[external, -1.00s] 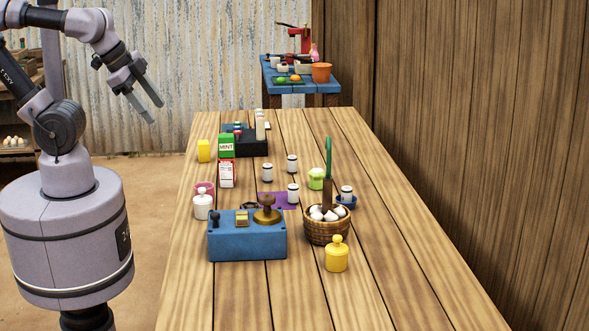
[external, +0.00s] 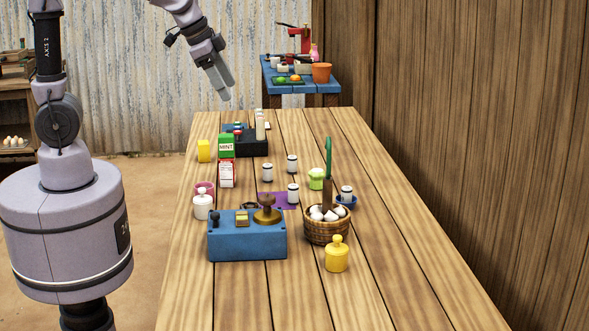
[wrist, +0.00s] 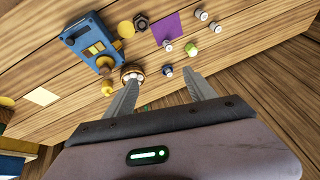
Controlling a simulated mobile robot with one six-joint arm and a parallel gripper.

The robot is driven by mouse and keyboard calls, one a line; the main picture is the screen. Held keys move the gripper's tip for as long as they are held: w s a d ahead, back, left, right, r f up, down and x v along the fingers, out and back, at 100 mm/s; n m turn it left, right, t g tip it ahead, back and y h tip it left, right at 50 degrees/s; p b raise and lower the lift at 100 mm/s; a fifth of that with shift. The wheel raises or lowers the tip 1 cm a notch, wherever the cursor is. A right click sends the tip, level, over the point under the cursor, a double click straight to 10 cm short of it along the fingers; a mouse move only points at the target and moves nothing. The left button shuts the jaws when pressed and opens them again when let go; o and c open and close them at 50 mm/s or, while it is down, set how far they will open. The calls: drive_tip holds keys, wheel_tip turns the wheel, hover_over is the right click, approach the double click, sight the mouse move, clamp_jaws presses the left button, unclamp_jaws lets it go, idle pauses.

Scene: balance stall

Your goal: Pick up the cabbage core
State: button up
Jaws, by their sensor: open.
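I cannot make out a cabbage core for certain. A small light green rounded object (external: 316,178) stands on the wooden table, right of the purple mat (external: 279,199); it also shows in the wrist view (wrist: 191,49). It is too small to tell whether it is a lidded jar or something else. Another small green item (external: 281,80) lies on the far blue table. My gripper (external: 225,96) is high above the far left part of the wooden table, well apart from these things. In the wrist view my gripper (wrist: 163,88) has its fingers spread with nothing between them.
A basket of white, egg-like things (external: 327,230) with a tall green-topped handle stands near a blue box (external: 247,243). The table's right side is clear.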

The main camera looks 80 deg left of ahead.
drive_tip(key=w+a+f+n+p, duration=0.1)
drive_tip(key=w+a+f, duration=0.3)
drive_tip(key=w, duration=0.3)
drive_tip(key=w+a+f+n, duration=0.1)
drive_tip(key=w+a+f, duration=0.2)
drive_tip(key=w+a, duration=0.25)
drive_tip(key=n+p, duration=0.1)
drive_tip(key=n, duration=0.1)
approach(315, 171)
drive_tip(key=shift+g+h, duration=0.3)
drive_tip(key=shift+h, duration=0.1)
drive_tip(key=b+x, duration=0.2)
drive_tip(key=x, duration=0.2)
drive_tip(key=b+x, duration=0.2)
drive_tip(key=x, duration=0.1)
drive_tip(key=b+x, duration=0.2)
drive_tip(key=x, duration=0.2)
drive_tip(key=shift+w+a+f, duration=0.2)
drive_tip(key=shift+w+a, duration=0.1)
drive_tip(key=shift+w, duration=0.1)
drive_tip(key=shift+r, duration=0.1)
drive_tip(key=shift+s, duration=0.1)
drive_tip(key=shift+c, duration=0.2)
clamp_jaws()
